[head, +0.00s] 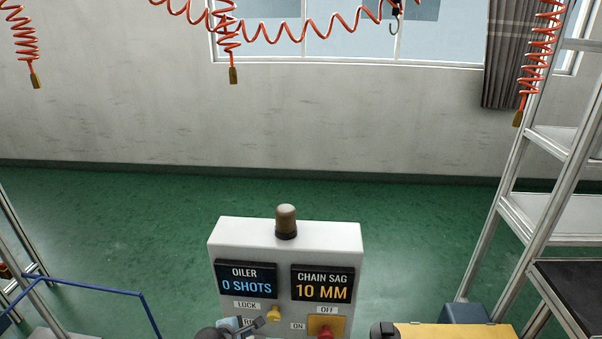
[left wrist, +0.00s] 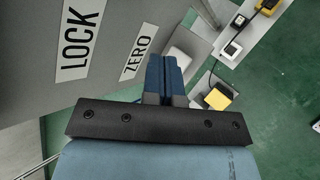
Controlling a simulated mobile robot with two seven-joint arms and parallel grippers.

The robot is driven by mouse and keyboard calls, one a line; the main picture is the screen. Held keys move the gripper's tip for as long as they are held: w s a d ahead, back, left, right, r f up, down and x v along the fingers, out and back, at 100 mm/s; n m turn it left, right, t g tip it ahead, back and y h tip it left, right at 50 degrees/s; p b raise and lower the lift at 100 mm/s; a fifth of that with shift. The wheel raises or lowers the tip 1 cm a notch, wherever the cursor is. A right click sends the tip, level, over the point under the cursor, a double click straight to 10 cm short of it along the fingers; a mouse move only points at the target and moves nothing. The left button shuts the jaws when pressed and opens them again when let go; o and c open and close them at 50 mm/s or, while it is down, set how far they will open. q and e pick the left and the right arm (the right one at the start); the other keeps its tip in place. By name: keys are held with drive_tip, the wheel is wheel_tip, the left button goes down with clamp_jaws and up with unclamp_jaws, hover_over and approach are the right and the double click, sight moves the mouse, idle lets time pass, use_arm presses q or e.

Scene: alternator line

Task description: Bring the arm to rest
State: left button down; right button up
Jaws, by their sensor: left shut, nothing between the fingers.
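My left gripper (head: 259,323) is at the bottom of the head view, in front of the panel box, just below the LOCK label (head: 246,305) and left of a brass knob (head: 274,314). In the left wrist view its blue fingers (left wrist: 163,75) are together with nothing between them. They are close to the grey panel face (left wrist: 120,25), beside the ZERO label (left wrist: 138,53) and a pale block (left wrist: 188,57). Whether they touch the panel I cannot tell.
The panel box (head: 225,238) carries a brown beacon (head: 286,222), displays reading 0 SHOTS and 10 MM, and a red switch (head: 325,331) on a yellow plate. A metal rack (head: 520,215) stands at right, a blue rail (head: 90,287) at left. Red coiled hoses (head: 280,35) hang above. Green floor behind is clear.

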use_arm(q)
drive_tip(key=s+r+m+t+p, duration=0.1)
drive_tip(key=s+r+m+p, duration=0.1)
drive_tip(key=s+r+m, duration=0.2)
drive_tip(key=s+r+m+t+p, duration=0.1)
drive_tip(key=s+r+m, duration=0.4)
drive_tip(key=s+m, duration=0.6)
drive_tip(key=s+r+m+p, duration=0.3)
drive_tip(key=s+m, duration=0.5)
drive_tip(key=s, duration=0.9)
drive_tip(key=shift+a+r+t+y+p, duration=0.3)
drive_tip(key=shift+a+r+t+y, duration=0.15)
drive_tip(key=shift+r, duration=0.3)
use_arm(e)
drive_tip(key=shift+n, duration=0.3)
drive_tip(key=r, duration=0.3)
drive_tip(key=d+r, duration=0.1)
drive_tip(key=r, duration=0.1)
drive_tip(key=shift+s+r, duration=0.15)
drive_tip(key=shift+s, duration=0.25)
